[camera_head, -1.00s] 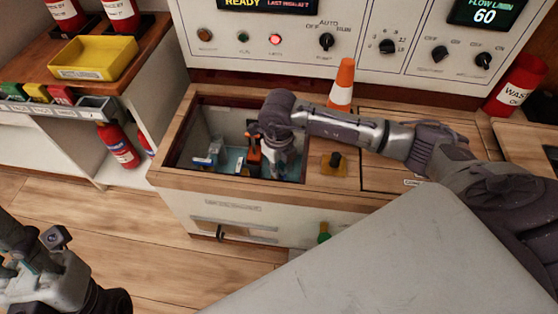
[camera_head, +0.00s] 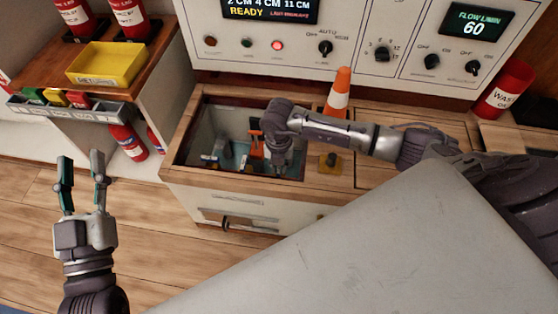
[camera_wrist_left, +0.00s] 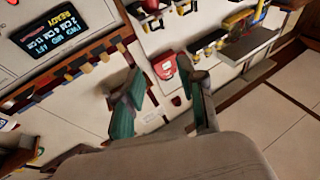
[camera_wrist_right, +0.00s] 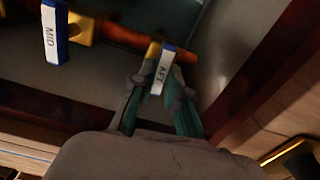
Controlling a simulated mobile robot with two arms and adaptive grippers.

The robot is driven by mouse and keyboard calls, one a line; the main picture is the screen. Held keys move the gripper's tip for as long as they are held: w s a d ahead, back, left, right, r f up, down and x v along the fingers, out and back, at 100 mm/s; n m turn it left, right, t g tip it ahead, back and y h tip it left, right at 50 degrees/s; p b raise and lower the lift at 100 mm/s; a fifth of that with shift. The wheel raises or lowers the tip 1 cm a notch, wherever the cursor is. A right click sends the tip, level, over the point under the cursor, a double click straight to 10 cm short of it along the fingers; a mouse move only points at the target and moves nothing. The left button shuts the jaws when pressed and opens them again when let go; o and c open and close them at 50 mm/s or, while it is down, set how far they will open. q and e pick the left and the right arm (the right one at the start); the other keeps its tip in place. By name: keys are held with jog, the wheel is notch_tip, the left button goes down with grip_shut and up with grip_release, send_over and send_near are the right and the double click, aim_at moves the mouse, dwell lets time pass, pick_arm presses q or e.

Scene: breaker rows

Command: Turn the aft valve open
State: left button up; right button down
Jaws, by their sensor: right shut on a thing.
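The aft valve handle (camera_wrist_right: 163,69), a blue lever with a white AFT label, shows in the right wrist view on an orange-brown pipe (camera_wrist_right: 128,36). The lever lies roughly across the pipe. My right gripper (camera_wrist_right: 160,88) is shut on it, one finger on each side. In the head view my right gripper (camera_head: 281,168) reaches down into the open sunken bay (camera_head: 225,120), and the lever cannot be made out there. A similar MID handle (camera_wrist_right: 55,35) stands to the left. My left gripper (camera_head: 81,157) is open and empty above the floor, well away from the bay.
A yellow-based black knob (camera_head: 331,161) sits right of the bay. A control panel (camera_head: 290,62) rises behind. A yellow tray (camera_head: 107,64) and extinguishers are at the left. The floor around my left gripper is clear.

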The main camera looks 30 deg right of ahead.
aim_at(279, 167)
pick_arm(q)
jog(key=shift+w+a+f+g+y+p, duration=0.1)
jog(key=shift+w+f+g+y+p, duration=0.1)
jog(key=shift+f+g, duration=0.65)
jog(key=shift+w+a+f+g+y+p, duration=0.15)
jog(key=shift+f+g, duration=0.4)
jog(key=shift+f, duration=0.6)
pick_arm(e)
jog(key=shift+m, duration=0.5)
pick_arm(q)
jog(key=shift+s, duration=0.1)
pick_arm(e)
jog(key=c, duration=1.2)
grip_release()
jog(key=shift+o, duration=0.2)
notch_tip(279, 167, up, 12)
